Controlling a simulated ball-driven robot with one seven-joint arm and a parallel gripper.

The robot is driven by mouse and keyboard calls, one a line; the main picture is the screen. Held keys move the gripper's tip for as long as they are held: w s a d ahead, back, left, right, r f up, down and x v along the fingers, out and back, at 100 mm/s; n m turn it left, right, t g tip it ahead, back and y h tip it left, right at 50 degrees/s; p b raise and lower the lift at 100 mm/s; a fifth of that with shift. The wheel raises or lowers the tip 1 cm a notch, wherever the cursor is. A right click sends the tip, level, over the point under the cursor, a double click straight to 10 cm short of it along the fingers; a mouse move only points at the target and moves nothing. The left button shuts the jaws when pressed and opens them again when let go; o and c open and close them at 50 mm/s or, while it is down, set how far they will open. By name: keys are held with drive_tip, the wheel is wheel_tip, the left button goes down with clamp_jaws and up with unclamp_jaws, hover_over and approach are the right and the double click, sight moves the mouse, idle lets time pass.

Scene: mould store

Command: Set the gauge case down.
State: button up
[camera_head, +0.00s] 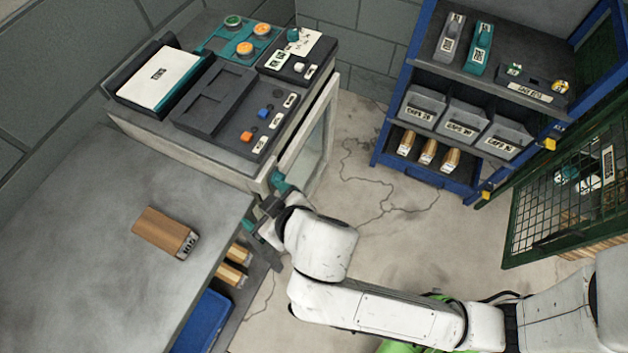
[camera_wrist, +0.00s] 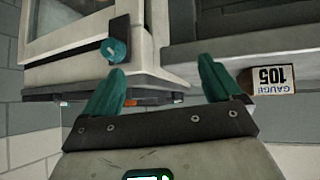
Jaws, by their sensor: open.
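The gauge case (camera_head: 165,233) is a brown wooden block with a white label on one end. It lies on the grey bench top (camera_head: 90,260), left of my gripper (camera_head: 263,212) and apart from it. In the wrist view the case (camera_wrist: 268,79) shows at the right, its label upside down and reading GAUGE 105. My gripper (camera_wrist: 164,88) is open there, its teal fingers apart with nothing between them. A teal knob (camera_wrist: 114,50) on the cabinet door (camera_wrist: 75,30) is just beyond the left finger, and I cannot tell whether they touch.
The cabinet door (camera_head: 308,135) stands ajar beside the control box (camera_head: 190,150). Similar wooden blocks (camera_head: 234,265) and a blue bin (camera_head: 203,322) sit below the bench edge. A blue shelf unit (camera_head: 430,170) and green mesh gate (camera_head: 570,200) stand right. Bench around the case is clear.

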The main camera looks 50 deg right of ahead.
drive_tip(key=s+d+f+g, duration=0.3)
drive_tip(key=s+d+g, duration=0.1)
drive_tip(key=s+d, duration=0.3)
drive_tip(key=s+d+f+m+g, duration=0.1)
drive_tip(key=s+d+f+g, duration=0.2)
drive_tip(key=s+d, duration=0.3)
drive_tip(key=shift+s+d+f+g, duration=0.15)
drive_tip(key=shift+s+d+g, duration=0.2)
drive_tip(key=shift+s+g, duration=0.6)
drive_tip(key=shift+s+t, duration=0.25)
